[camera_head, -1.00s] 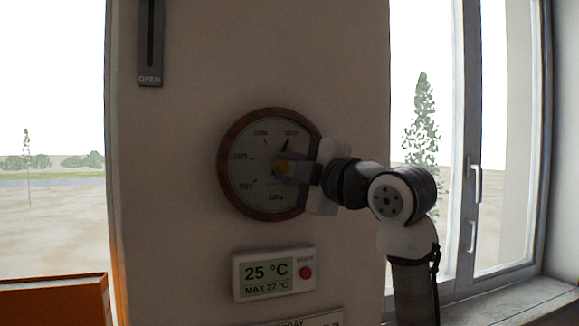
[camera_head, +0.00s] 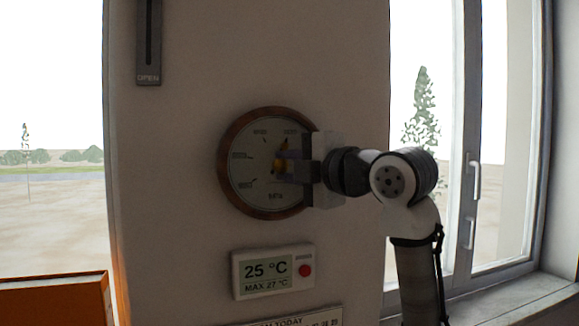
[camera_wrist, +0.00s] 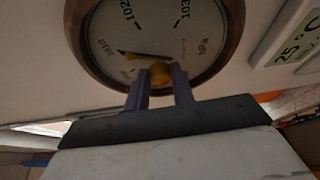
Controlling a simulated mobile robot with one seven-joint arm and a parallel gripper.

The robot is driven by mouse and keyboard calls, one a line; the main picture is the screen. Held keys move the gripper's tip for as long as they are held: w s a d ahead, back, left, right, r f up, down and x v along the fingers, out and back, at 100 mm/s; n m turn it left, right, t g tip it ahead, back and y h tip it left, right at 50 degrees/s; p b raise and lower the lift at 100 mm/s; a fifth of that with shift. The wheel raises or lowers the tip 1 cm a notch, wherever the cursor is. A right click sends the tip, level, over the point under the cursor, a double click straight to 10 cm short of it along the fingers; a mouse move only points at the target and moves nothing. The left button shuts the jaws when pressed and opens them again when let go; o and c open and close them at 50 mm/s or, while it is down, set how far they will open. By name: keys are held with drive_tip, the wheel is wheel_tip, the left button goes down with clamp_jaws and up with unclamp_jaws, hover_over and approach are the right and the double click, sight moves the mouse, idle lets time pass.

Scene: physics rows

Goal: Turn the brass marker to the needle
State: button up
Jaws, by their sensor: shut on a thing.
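A round barometer with a wooden rim (camera_head: 228,189) hangs on the wall. It also shows in the wrist view (camera_wrist: 78,40). Its dark needle (camera_wrist: 148,55) runs from near the centre toward the left of that picture. The brass marker (camera_wrist: 132,57) lies close along the needle's outer part; whether they line up exactly I cannot tell. In the head view the marker (camera_head: 284,147) points up and slightly right. My gripper (camera_wrist: 160,82) is shut on the brass knob (camera_wrist: 159,73) at the dial's centre. Its fingers hide part of the dial in the head view.
A thermometer display (camera_head: 268,271) with a red button is on the wall below the barometer. A slotted grey panel (camera_head: 150,45) is at upper left. A window with handles (camera_head: 474,182) is at right. An orange object (camera_head: 60,300) stands at lower left.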

drive_tip(key=o, duration=1)
drive_tip(key=b+v, duration=0.4)
drive_tip(key=v, duration=0.9)
drive_tip(key=shift+s+d+b, duration=0.25)
drive_tip(key=shift+d+b, duration=0.05)
drive_tip(key=shift+b, duration=0.1)
drive_tip(key=shift+d+f, duration=0.1)
